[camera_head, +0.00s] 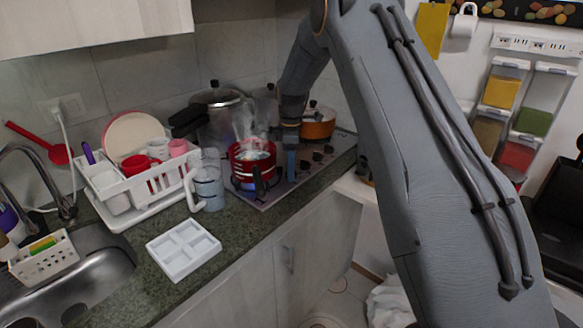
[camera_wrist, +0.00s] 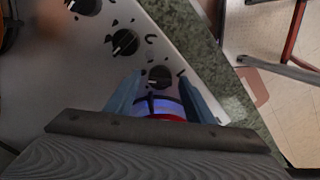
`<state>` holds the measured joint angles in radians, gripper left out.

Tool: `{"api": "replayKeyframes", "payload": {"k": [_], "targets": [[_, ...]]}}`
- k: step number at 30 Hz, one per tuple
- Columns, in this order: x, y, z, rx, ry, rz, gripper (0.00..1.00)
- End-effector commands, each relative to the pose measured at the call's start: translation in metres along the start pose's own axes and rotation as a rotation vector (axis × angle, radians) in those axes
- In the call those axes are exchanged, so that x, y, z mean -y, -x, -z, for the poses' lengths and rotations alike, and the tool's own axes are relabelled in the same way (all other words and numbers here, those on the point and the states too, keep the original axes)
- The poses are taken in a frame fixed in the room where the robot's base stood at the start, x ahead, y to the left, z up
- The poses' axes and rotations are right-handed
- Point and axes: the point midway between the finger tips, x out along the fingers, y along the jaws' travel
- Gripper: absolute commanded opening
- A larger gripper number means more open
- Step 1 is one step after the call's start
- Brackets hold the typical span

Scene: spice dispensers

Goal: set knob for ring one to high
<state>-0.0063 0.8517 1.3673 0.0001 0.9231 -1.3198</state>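My gripper (camera_head: 291,165) points down at the cooktop (camera_head: 262,197), beside the red pot. In the wrist view, my gripper (camera_wrist: 161,76) is open, its two blue-grey fingers apart. A round black knob (camera_wrist: 160,77) with a pale mark shows between the fingertips; I cannot tell whether they touch it. Two more black knobs show up and to the left, a middle one (camera_wrist: 124,42) and a far one (camera_wrist: 86,5). Black dial marks surround them. I cannot tell which knob is for ring one. A blue glow and a red edge show between the fingers.
The red pot (camera_head: 252,160) steams beside my gripper; an orange pot (camera_head: 318,122) and a steel pot (camera_head: 215,120) stand behind. A clear pitcher (camera_head: 208,186), a white divided tray (camera_head: 184,249) and a dish rack (camera_head: 140,190) are to the left.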

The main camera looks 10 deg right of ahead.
Motion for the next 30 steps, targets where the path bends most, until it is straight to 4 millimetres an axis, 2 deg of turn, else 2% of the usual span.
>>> {"api": "replayKeyframes", "payload": {"k": [9, 21, 25, 30], "targets": [[-0.001, 0.004, 0.000, 0.000, 0.000, -0.002, 0.48], [-0.002, 0.062, 0.001, -0.001, 0.000, -0.003, 0.48], [-0.001, 0.074, 0.000, 0.000, 0.000, -0.001, 0.48], [0.000, 0.078, 0.000, 0.000, 0.000, 0.000, 0.48]]}}
